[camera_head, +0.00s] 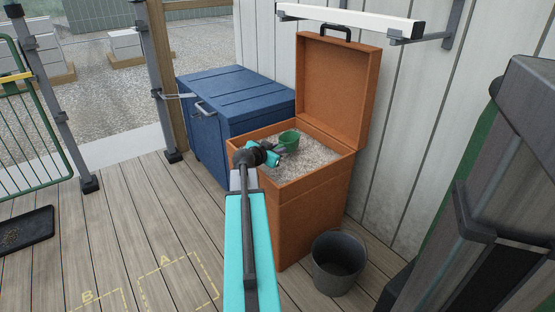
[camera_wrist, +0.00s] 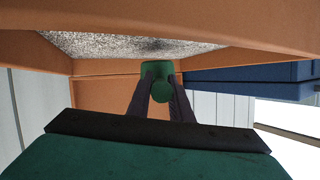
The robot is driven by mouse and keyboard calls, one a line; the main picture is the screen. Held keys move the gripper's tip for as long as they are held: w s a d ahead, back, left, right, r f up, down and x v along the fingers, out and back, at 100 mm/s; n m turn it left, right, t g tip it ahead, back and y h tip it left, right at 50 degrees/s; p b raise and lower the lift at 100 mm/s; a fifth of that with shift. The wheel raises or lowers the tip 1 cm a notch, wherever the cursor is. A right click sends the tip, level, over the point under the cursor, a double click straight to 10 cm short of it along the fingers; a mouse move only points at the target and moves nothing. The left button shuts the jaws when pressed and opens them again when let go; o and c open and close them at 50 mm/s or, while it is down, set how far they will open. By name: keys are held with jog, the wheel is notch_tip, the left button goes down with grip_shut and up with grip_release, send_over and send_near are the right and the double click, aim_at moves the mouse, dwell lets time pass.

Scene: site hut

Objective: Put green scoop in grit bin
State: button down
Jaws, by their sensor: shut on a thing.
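The green scoop (camera_head: 289,139) is at the open grit bin (camera_head: 312,190), an orange box of pale speckled grit with its lid raised. My gripper (camera_head: 276,152) reaches over the bin's near rim and is shut on the scoop. In the wrist view the dark fingers (camera_wrist: 160,92) close on the green scoop (camera_wrist: 156,71), with the grit (camera_wrist: 110,45) beyond it. The scoop's cup appears inside the bin's opening, just above or touching the grit; I cannot tell which. The scoop's handle is partly hidden by my gripper.
A blue chest (camera_head: 235,105) stands left of the bin. The raised lid (camera_head: 338,90) is behind the grit, below a white rail (camera_head: 350,20). A grey bucket (camera_head: 338,265) stands at the bin's right foot. Bare decking (camera_head: 130,205) lies to the left, with a black tray (camera_head: 25,230).

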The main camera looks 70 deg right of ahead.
jog(key=shift+f+b, duration=0.7)
jog(key=shift+f, duration=1.2)
jog(key=c, duration=1.6)
grip_release()
jog(key=shift+a+r, duration=0.1)
jog(key=shift+a, duration=0.05)
